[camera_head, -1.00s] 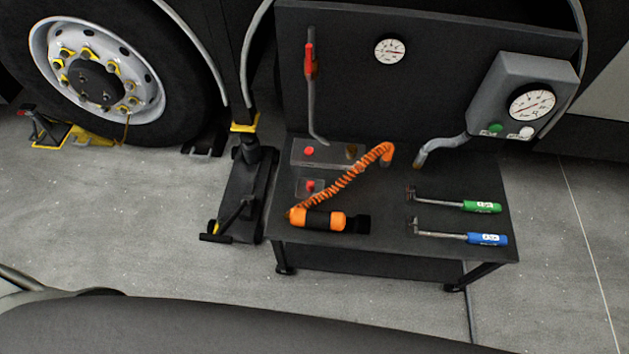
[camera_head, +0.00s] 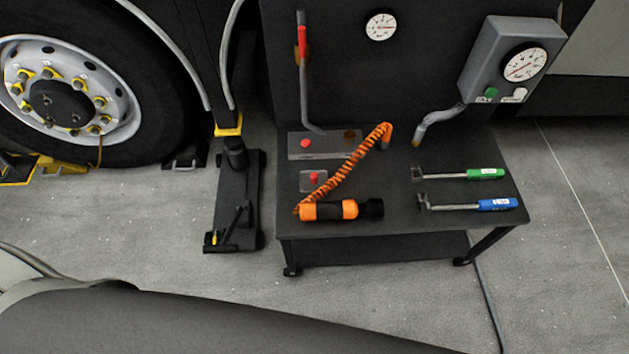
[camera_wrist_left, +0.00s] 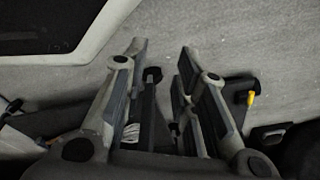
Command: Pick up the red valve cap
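Small red caps show on the dark work table (camera_head: 400,222) in the head view. One red cap (camera_head: 305,143) sits on the grey plate at the back left of the table. Another red cap (camera_head: 314,177) sits on a smaller plate in front of it. I cannot tell which is the valve cap. My left gripper (camera_wrist_left: 162,62) shows in the left wrist view with its fingers apart and nothing between them, above the grey floor. No gripper shows in the head view, and my right gripper is out of sight.
An orange and black tool (camera_head: 335,210) with a coiled orange hose (camera_head: 345,174) lies beside the caps. Green-handled (camera_head: 484,173) and blue-handled (camera_head: 494,204) tools lie at the right. A black jack (camera_head: 236,205) stands left of the table. A gauge box (camera_head: 490,90) overhangs the back right.

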